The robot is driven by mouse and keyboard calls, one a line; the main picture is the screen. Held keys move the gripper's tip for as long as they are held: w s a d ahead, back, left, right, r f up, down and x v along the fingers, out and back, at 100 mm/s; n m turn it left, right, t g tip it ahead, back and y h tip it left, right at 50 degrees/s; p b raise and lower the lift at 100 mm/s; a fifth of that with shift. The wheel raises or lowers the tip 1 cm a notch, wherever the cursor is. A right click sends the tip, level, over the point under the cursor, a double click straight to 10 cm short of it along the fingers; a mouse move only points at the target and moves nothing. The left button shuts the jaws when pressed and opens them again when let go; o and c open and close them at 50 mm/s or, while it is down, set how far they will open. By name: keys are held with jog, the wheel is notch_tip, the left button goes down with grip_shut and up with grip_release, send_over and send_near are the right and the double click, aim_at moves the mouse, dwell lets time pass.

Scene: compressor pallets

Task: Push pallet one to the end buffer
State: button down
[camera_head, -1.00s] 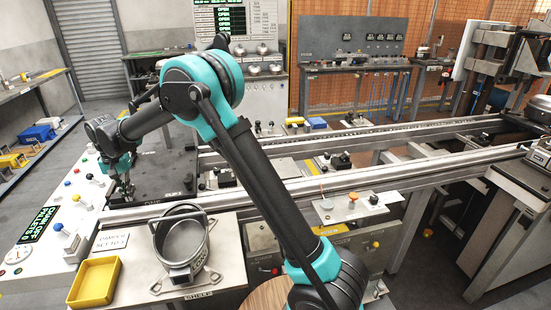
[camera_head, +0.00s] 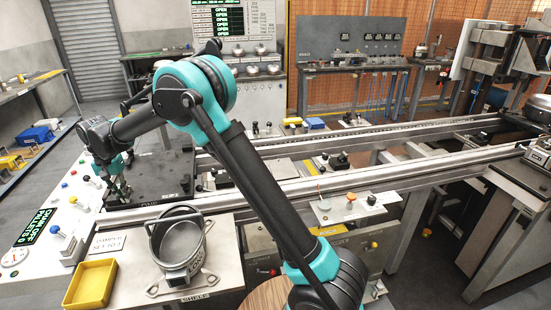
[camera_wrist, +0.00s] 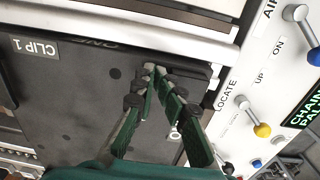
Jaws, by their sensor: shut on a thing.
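Pallet one, a dark flat plate (camera_head: 165,172) marked ONE, lies at the left end of the twin-rail conveyor in the head view. In the wrist view its dark top (camera_wrist: 75,95) shows a CLIP 1 label and fills the left and middle. My gripper (camera_head: 118,192) is low over the pallet's left end. In the wrist view its teal fingers (camera_wrist: 154,70) converge near the pallet's edge, shut on a part of it; the fingers hide the exact contact. The end buffer cannot be picked out for certain.
Conveyor rails (camera_head: 340,186) run right toward a press-like machine (camera_head: 505,50). A control panel (camera_head: 50,230) with levers and a CHAIN OFF display borders the pallet at left. A metal ring housing (camera_head: 180,243) and yellow tray (camera_head: 91,284) stand in front.

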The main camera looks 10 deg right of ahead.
aim_at(115, 199)
jog(key=shift+a+f+y, duration=0.25)
jog(key=shift+a+y, duration=0.05)
jog(key=shift+a, duration=0.8)
jog(key=shift+s+d+f, duration=0.1)
jog(key=shift+s+d, duration=0.15)
jog(key=shift+s, duration=0.05)
jog(key=shift+a+r, duration=0.2)
jog(key=shift+r, duration=0.4)
jog(key=shift+a+r, duration=0.2)
jog(key=shift+r, duration=0.35)
jog(key=shift+w+r, duration=0.1)
jog(key=shift+r, duration=1.45)
jog(key=shift+w+d+r, duration=0.1)
jog(key=shift+d+r, duration=0.1)
jog(key=shift+r, duration=0.95)
jog(key=shift+w+d+r, duration=0.1)
jog(key=shift+d+r, duration=0.1)
jog(key=shift+r, duration=0.9)
